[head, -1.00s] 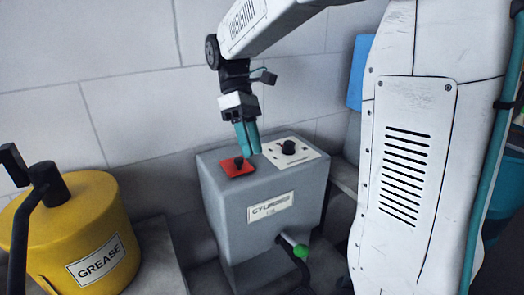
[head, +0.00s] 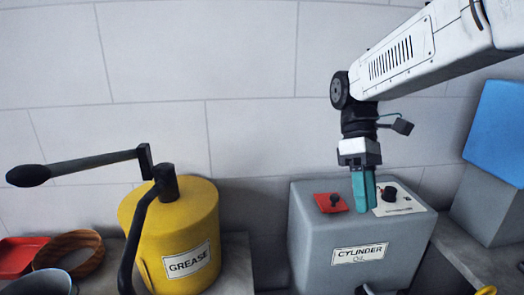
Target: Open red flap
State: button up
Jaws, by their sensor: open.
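The red flap (head: 323,204) lies flat on the left of the top of the grey box (head: 315,250) labelled CYLINDER OIL. A small black knob (head: 335,199) stands on the flap. My gripper (head: 364,191) hangs with its teal fingers pointing down, just right of the red flap in the picture. It is open and seems to hold nothing. The fingers overlap in this view, so the gap between them is hard to see. They appear apart from the flap; their exact height over the box top cannot be told.
A white plate with a black dial (head: 390,194) is right of my gripper on the box top. A yellow GREASE drum (head: 180,235) with a long black handle stands left. Far left are a red tray (head: 18,258) and a brown ring-shaped item (head: 70,250). A blue block (head: 500,130) stands right.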

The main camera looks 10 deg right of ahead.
jog(key=s+a+f+m+t, duration=0.1)
jog(key=s+f+m+t, duration=0.3)
jog(key=s+m+t, duration=0.3)
jog(key=s+m, duration=0.1)
jog(key=s, duration=0.4)
jog(key=shift+s+h, duration=0.15)
jog(key=shift+h, duration=0.15)
jog(key=shift+s+a+r, duration=0.15)
jog(key=shift+s+r, duration=0.05)
jog(key=shift+r, duration=0.05)
jog(key=shift+c, duration=1)
jog(key=shift+r+t, duration=0.15)
jog(key=shift+t, duration=0.15)
grip_shut()
jog(key=shift+s+a, duration=0.1)
